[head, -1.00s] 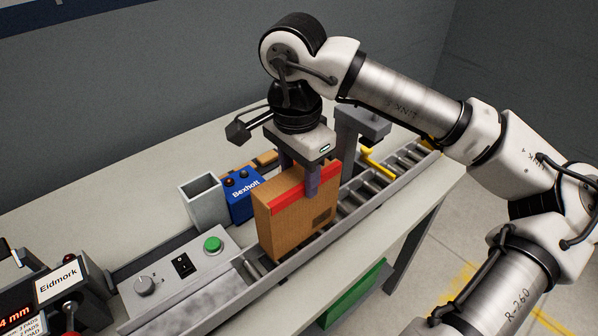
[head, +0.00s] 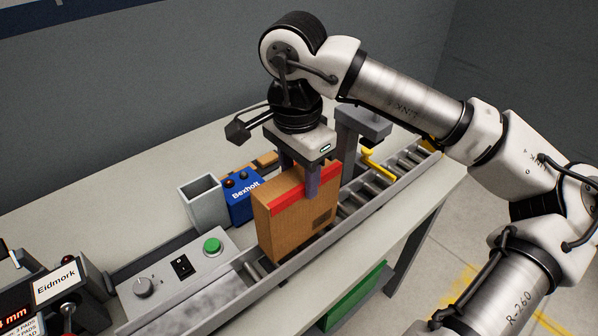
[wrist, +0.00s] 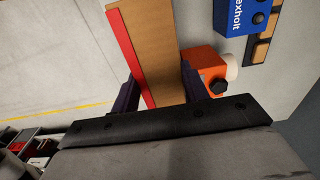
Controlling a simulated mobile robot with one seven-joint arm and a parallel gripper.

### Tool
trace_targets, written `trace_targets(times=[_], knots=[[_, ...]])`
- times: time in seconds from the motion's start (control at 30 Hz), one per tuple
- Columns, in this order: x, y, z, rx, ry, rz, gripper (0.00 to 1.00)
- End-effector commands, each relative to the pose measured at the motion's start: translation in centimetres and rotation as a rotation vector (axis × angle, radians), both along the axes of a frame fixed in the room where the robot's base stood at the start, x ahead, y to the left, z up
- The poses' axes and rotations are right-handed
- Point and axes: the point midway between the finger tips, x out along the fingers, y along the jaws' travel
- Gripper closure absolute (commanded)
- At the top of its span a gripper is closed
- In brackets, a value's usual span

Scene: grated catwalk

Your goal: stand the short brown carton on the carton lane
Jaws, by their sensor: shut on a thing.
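The brown carton (head: 290,221) with a red band along its top edge stands upright on the roller lane (head: 355,202), in the middle of the head view. My gripper (head: 308,180) is above it, with its fingers down on either side of the carton's top, shut on it. In the wrist view the carton (wrist: 158,50) lies between the two dark fingers (wrist: 160,92). The carton's underside is hidden, so I cannot tell whether it presses on the rollers.
A blue Bexholt box (head: 241,197) and a grey open bin (head: 205,203) stand just behind the carton. A control panel with a green button (head: 212,246) is to the left. A yellow lever (head: 378,165) sits by the lane further right. An orange object (wrist: 205,68) shows in the wrist view.

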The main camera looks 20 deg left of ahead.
Motion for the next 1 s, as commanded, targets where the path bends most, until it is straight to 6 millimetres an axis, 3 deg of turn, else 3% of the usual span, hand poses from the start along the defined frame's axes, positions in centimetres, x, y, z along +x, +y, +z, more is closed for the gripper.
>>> trace_targets(times=[0.37,1.0], knots=[[0.0,0.0,-0.1,0.0,-0.001,0.0,1.0],[0.0,0.0,-2.7,0.001,-0.001,0.0,1.0]])
